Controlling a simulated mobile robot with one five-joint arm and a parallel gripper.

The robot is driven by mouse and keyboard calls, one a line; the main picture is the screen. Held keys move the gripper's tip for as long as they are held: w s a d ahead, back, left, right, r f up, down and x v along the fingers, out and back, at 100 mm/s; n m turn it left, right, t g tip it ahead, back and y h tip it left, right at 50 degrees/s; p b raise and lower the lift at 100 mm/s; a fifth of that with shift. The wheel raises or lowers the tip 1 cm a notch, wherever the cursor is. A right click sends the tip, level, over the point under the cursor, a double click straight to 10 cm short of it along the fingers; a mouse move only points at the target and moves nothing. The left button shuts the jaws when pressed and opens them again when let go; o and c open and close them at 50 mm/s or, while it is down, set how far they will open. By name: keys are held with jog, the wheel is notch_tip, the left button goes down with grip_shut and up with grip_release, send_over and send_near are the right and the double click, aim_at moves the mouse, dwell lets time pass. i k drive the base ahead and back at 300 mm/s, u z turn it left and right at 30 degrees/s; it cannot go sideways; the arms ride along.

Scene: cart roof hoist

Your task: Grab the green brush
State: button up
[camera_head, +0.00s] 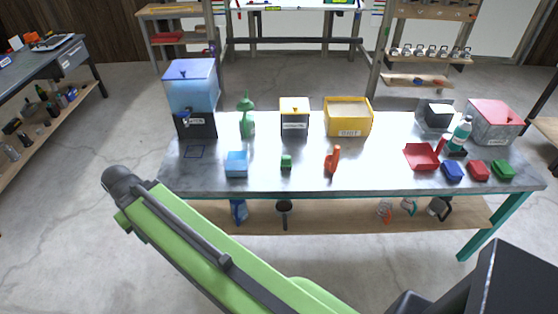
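A small green block-like item (502,170), which may be the green brush, lies at the right front of the grey table. It stands to the right of a similar red item (478,170) and a blue item (453,170). A smaller green item (286,161) sits near the table's middle; I cannot tell what it is. My arm's long green link crosses the lower part of the view toward the left, in front of the table. No gripper fingers can be made out.
The grey table (390,178) also holds a blue-topped dispenser (192,92), a blue box (236,164), a green bottle (247,118), a yellow bin (348,118), an orange item (332,159), a red dustpan-like tray (421,157) and a teal bottle (461,134). A lower shelf (340,218) holds more items.

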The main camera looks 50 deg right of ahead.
aim_at(286, 163)
jog(key=i, duration=0.9)
jog(key=z, duration=0.05)
